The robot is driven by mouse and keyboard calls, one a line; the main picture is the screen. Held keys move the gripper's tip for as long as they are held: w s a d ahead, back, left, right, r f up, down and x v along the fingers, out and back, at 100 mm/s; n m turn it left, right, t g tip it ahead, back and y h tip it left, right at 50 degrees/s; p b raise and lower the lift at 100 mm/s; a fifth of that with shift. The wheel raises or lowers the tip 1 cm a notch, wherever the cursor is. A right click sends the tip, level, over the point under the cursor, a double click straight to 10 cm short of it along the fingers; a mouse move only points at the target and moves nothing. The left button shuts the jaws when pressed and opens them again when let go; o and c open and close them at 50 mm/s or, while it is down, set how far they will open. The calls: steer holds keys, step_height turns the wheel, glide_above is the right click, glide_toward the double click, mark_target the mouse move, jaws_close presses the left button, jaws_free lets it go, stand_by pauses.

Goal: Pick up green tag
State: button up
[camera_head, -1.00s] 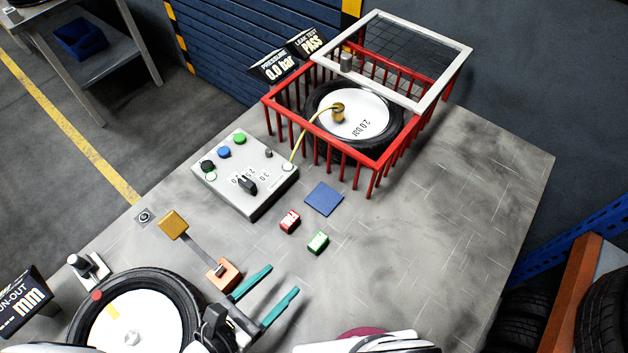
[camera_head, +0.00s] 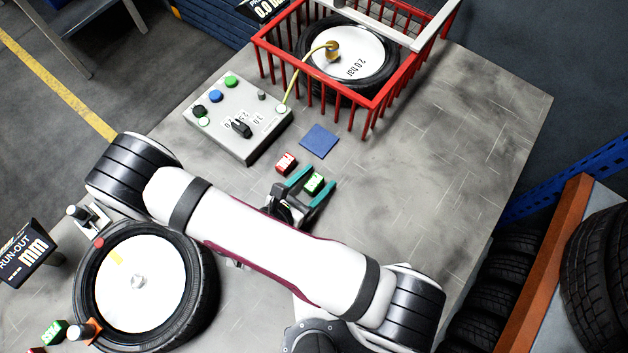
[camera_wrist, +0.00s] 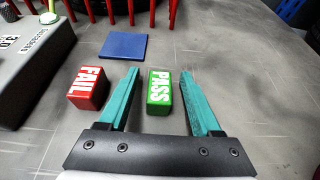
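The green tag (camera_head: 314,183) is a small block marked PASS lying on the grey table. In the wrist view the green tag (camera_wrist: 159,92) sits between the two teal fingers, with a gap on each side. My gripper (camera_head: 311,180) is open around it; in the wrist view my gripper (camera_wrist: 160,80) holds nothing. A red tag (camera_head: 286,162) marked FAIL lies just outside the left finger; it also shows in the wrist view (camera_wrist: 89,88).
A blue square pad (camera_head: 319,141) lies beyond the tags. A grey control box (camera_head: 237,119) and a red cage (camera_head: 345,100) with a tyre stand behind. Another tyre (camera_head: 145,282) lies at the lower left, near another green PASS block (camera_head: 54,332). The table's right side is clear.

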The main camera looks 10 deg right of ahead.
jaws_close()
